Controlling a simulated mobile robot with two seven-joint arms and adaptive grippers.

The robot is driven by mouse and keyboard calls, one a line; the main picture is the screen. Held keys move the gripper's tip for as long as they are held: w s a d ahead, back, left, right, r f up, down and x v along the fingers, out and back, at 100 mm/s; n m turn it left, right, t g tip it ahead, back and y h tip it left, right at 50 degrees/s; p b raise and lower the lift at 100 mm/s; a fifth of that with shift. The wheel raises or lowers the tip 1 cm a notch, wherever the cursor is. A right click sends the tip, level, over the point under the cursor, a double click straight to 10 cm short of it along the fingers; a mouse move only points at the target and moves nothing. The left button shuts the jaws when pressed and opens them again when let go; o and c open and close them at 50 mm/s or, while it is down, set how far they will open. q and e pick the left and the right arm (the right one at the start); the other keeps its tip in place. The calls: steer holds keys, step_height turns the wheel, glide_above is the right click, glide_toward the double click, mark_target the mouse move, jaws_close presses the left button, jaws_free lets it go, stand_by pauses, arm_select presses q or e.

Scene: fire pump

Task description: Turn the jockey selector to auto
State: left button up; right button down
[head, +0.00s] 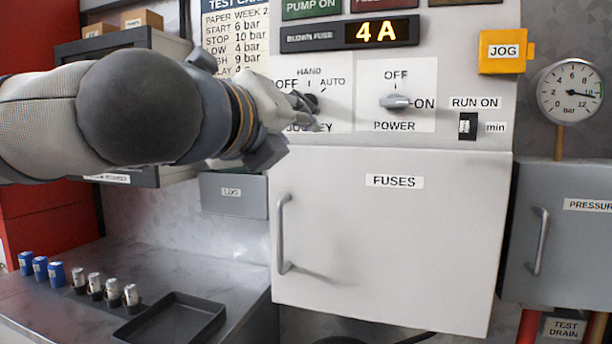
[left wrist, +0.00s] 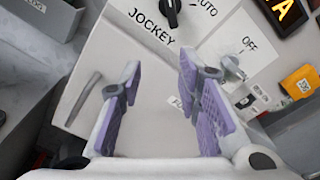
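The jockey selector (head: 312,102) is a small dark knob on the white control panel, under the labels OFF, HAND and AUTO. In the head view it is partly hidden by my left gripper (head: 303,112). In the left wrist view the black knob (left wrist: 171,13) shows at the top edge, above the JOCKEY label. Its pointer setting cannot be read clearly. My left gripper (left wrist: 158,70) is open, with its two purple-padded fingers apart and nothing between them. In the wrist view the knob lies beyond the fingertips. My right gripper is not in view.
The grey power knob (head: 397,103) is right of the jockey selector. Below is the white fuses door (head: 390,230) with a handle (head: 282,235). A black tray (head: 175,320) and several blue and silver fuses stand on the bench at lower left.

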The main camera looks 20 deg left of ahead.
mark_target(306, 103)
arm_select(q)
step_height(306, 103, up, 4)
steer(key=s+a+n, duration=0.2)
steer(key=n, duration=0.1)
steer(key=w, duration=1.2)
steer(key=shift+w+d+m+t, duration=0.25)
steer(key=shift+d+m+t, duration=0.05)
steer(key=shift+d, duration=0.05)
jaws_close()
